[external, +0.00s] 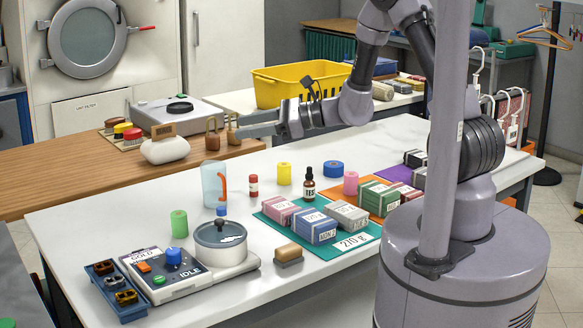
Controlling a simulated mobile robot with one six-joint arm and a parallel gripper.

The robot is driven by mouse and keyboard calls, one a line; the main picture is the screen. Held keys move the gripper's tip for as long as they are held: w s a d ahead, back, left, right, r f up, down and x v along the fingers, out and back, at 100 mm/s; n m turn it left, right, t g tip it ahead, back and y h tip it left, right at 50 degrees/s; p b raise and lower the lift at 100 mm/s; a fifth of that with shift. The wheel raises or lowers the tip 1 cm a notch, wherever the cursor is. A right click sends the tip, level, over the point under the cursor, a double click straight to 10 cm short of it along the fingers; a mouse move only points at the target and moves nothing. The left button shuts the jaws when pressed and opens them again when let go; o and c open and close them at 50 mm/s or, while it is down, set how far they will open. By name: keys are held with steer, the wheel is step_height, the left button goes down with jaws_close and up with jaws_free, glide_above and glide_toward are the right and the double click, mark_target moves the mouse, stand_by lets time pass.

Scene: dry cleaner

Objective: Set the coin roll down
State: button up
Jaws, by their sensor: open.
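My gripper (246,124) is open, level and pointing left, above the back edge of the white table (120,212). I see nothing between its fingers. A small red roll with a pale band (253,186) stands upright on the table below the gripper, apart from it. It looks most like the coin roll, but I cannot be sure. Other upright rolls stand near it: a yellow one (284,174), a pink one (350,183) and a green one (179,224).
A clear jug (213,184) with an orange handle and a dropper bottle (308,187) stand near the red roll. Labelled bundles lie on a green mat (278,224). A lidded pot (220,240) sits front left.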

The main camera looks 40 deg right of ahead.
steer(key=s+a+r+n+g, duration=0.2)
steer(key=s+r+n+g, duration=0.3)
steer(key=s, duration=0.4)
steer(key=s+a+r+n+g, duration=0.2)
steer(key=s+r+n, duration=0.1)
steer(key=s+n, duration=0.5)
steer(key=s+d+r+n+t+h, duration=0.15)
steer(key=s+d+n+h, duration=0.45)
steer(key=s+d+h, duration=0.65)
step_height(320, 180, down, 13)
steer(key=w+d+y+b, duration=0.1)
steer(key=y+b, duration=0.2)
steer(key=b, duration=0.9)
steer(key=shift+w+d+t+b, duration=0.35)
steer(key=shift+w+d+t, duration=0.05)
steer(key=shift+t, duration=0.05)
stand_by(2.8)
